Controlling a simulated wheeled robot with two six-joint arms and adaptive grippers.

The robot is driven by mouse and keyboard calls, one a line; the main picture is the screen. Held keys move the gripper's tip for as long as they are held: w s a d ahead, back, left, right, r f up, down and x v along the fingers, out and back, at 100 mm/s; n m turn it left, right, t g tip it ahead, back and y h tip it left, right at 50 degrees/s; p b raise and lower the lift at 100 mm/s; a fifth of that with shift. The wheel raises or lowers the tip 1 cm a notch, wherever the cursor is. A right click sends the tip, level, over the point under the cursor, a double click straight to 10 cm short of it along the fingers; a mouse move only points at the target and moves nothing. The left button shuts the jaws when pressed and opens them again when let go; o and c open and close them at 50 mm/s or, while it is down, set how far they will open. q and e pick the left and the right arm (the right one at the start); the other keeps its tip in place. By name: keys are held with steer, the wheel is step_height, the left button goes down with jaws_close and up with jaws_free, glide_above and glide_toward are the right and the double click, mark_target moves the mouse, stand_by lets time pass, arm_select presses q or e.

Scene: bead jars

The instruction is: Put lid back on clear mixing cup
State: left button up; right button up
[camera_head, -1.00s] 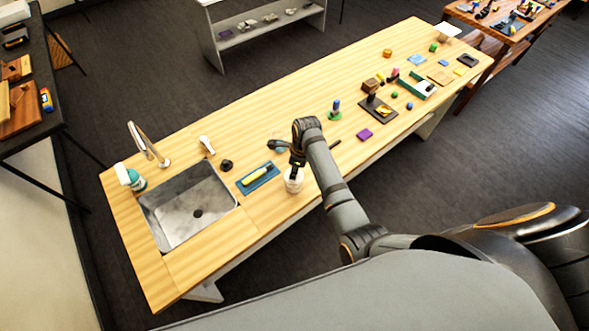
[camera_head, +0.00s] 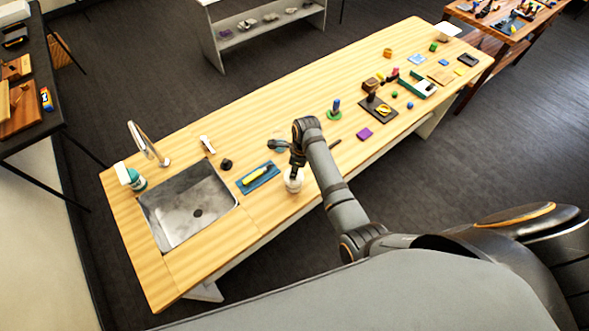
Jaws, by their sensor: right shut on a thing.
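A small pale cup (camera_head: 293,185), which I take for the clear mixing cup, stands upright near the front edge of the light wooden counter. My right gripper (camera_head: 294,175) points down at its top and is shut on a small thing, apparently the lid. The fingers and arm hide most of the lid, and I cannot tell whether it touches the rim. My left gripper is not in view.
A blue mat (camera_head: 257,178) with a yellow tool lies left of the cup, and the sink (camera_head: 188,204) is farther left. A small dark object (camera_head: 226,164) stands between sink and mat. Several small items lie to the right. The counter's front edge is close.

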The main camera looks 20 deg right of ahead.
steer(key=o, duration=1)
steer(key=shift+o, duration=0.4)
steer(key=o, duration=0.4)
steer(key=shift+r, duration=0.1)
steer(key=shift+r, duration=3.4)
jaws_close()
